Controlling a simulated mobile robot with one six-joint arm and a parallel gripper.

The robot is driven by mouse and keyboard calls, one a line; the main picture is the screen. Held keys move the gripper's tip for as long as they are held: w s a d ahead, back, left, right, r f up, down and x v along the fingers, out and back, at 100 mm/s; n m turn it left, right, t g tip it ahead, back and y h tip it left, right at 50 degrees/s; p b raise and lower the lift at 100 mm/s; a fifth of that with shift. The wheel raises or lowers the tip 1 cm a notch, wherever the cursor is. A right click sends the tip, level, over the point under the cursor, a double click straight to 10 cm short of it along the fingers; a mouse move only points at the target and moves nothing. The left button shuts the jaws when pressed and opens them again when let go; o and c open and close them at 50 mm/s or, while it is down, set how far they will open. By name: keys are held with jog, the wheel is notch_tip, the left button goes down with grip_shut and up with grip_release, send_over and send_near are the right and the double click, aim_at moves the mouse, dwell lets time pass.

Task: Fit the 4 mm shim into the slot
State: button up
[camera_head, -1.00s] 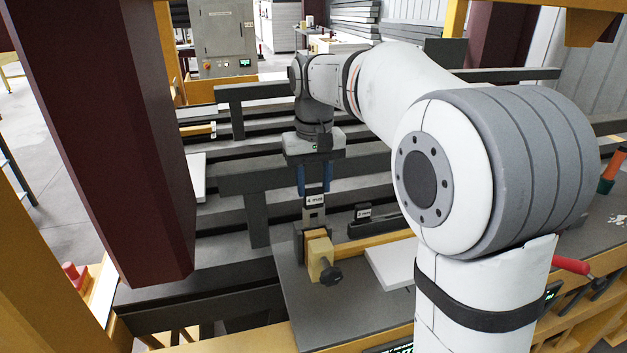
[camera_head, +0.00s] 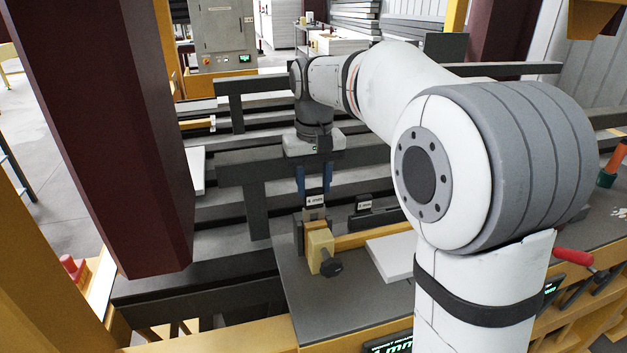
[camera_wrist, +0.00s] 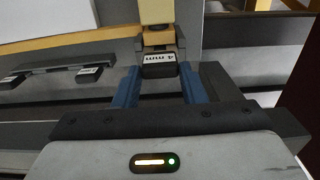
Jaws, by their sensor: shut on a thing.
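The 4 mm shim (camera_head: 316,200) has a dark top with a white label. My gripper (camera_head: 314,190) is shut on it, with a blue finger on each side, and holds it upright. The slot itself is hidden, so I cannot tell how deep the shim sits.
Another labelled shim (camera_head: 363,207) lies on a dark rack right of the block; the wrist view shows two (camera_wrist: 88,74). A white board (camera_head: 392,254) lies on the grey table. A dark red column (camera_head: 110,140) stands to the left.

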aim_at(314, 189)
jog(key=shift+f+b, duration=0.95)
jog(key=shift+f, duration=0.7)
jog(key=o, duration=1.1)
notch_tip(314, 189, up, 8)
jog(key=shift+f, duration=0.1)
jog(key=s+d+f+t, duration=0.1)
jog(key=s+d+f, duration=0.2)
jog(key=s+f, duration=0.2)
jog(key=s+d+f+m+t, duration=0.1)
jog(key=s+d+f, duration=0.2)
jog(key=s, duration=0.7)
jog(key=s+d+f+m+t, duration=0.1)
jog(key=s+d+f, duration=0.2)
jog(key=s+f, duration=0.3)
jog(key=shift+s+d+f, duration=0.15)
jog(key=shift+s+d, duration=0.05)
jog(key=shift+s, duration=0.25)
jog(key=shift+s+d+f, duration=0.15)
jog(key=shift+s, duration=0.3)
